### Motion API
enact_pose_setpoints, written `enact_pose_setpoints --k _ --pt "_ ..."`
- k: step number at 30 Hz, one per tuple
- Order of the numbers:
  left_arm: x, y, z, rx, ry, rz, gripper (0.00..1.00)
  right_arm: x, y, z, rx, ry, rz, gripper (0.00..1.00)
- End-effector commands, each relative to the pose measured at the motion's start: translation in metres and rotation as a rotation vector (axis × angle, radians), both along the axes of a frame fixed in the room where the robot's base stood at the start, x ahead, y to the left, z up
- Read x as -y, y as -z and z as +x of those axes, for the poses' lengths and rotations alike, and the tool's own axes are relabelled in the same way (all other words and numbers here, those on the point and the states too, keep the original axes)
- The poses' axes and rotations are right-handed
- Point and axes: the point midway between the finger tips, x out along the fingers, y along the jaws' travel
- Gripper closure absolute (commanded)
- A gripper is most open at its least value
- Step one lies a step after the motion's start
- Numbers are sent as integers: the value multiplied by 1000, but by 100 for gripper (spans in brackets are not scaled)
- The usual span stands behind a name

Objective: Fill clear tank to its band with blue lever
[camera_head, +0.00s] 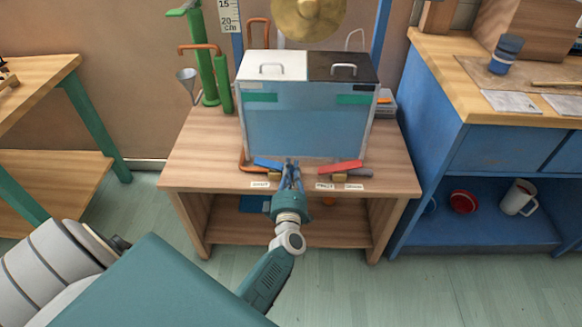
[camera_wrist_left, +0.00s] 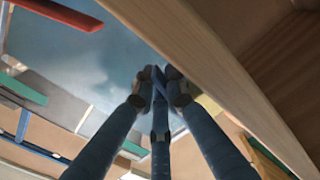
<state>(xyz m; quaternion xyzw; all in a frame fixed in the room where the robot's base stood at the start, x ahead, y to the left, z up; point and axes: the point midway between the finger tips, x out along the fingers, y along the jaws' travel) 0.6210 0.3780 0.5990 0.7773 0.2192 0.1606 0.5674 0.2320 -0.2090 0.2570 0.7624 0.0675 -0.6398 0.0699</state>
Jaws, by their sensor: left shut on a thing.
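The clear tank (camera_head: 305,135) stands on a small wooden table. Bluish water fills most of its front, and its surface appears near the lower edges of two green bands (camera_head: 262,97) (camera_head: 355,99); the exact level is hard to tell. The blue lever (camera_head: 266,163) sits low at the tank's front left, and a red lever (camera_head: 340,167) is to its right. My left gripper (camera_head: 291,164) is shut on the blue lever's right end. In the left wrist view its fingers (camera_wrist_left: 158,84) close around a blue piece. My right gripper is not in view.
The tank has a white lid (camera_head: 263,72) and a black lid (camera_head: 343,67). Green pipes (camera_head: 207,80) and a funnel (camera_head: 187,78) stand behind left. A blue cabinet (camera_head: 480,150) closes the right side; small labels lie along the table (camera_head: 200,150) front.

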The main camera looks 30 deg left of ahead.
Motion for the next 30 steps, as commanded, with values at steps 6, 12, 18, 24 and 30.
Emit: enact_pose_setpoints --k 6,12,18,24,30 --pt "1 3 -1 -6 2 1 100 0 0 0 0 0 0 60" --pt "1 3 -1 -6 2 1 69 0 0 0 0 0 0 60" --pt "0 3 -1 -5 1 0 69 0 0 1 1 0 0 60" --pt "0 3 -1 -3 1 -4 69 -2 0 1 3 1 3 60" --pt "0 -5 -1 82 1 -135 69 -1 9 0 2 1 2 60"
